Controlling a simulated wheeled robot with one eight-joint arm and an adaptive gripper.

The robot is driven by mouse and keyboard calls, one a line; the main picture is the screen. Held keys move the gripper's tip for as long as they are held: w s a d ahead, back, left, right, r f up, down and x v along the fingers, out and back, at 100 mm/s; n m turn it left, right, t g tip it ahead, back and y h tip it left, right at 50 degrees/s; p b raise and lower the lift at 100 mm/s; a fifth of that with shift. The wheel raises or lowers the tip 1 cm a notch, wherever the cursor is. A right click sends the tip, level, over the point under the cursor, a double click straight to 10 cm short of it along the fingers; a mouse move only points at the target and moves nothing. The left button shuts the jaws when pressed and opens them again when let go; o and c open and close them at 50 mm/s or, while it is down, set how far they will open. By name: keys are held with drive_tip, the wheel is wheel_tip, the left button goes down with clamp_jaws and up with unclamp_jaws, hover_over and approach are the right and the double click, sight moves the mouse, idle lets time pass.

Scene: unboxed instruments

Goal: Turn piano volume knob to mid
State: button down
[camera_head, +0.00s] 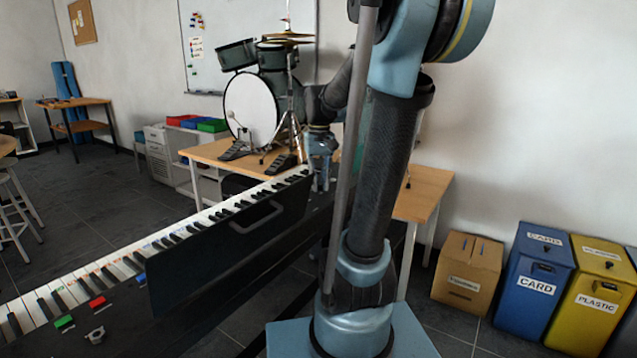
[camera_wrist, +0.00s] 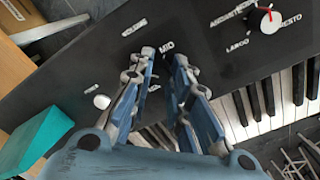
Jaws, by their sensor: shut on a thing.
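The black digital piano (camera_head: 232,262) runs from the lower left to the far end in the head view, and its panel (camera_wrist: 60,85) fills much of the wrist view. My gripper (camera_wrist: 164,58) points down at the panel, with its two blue fingers close together beside a printed label that seems to read MID. The volume knob is hidden between the fingertips, so its pointer and angle cannot be seen. In the head view my gripper (camera_head: 322,160) is at the piano's far end, small and partly covered by my arm.
A tempo knob (camera_wrist: 269,20) with a red pointer sits to the right on the panel, with LARGO and PRESTO labels. A pale round button (camera_wrist: 101,101) is left of the fingers. White and black keys (camera_wrist: 275,98) lie close by. A drum kit (camera_head: 255,105) stands behind.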

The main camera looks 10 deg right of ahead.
drive_tip(key=m, duration=0.4)
drive_tip(key=shift+w+r+m, duration=0.1)
drive_tip(key=shift+w+m, duration=0.1)
drive_tip(key=shift+m, duration=0.1)
drive_tip(key=m, duration=0.4)
drive_tip(key=shift+m, duration=0.3)
drive_tip(key=m, duration=0.4)
drive_tip(key=shift+m, duration=2.5)
drive_tip(key=c, duration=1.5)
unclamp_jaws()
drive_tip(key=shift+o, duration=0.2)
drive_tip(key=shift+s, duration=0.1)
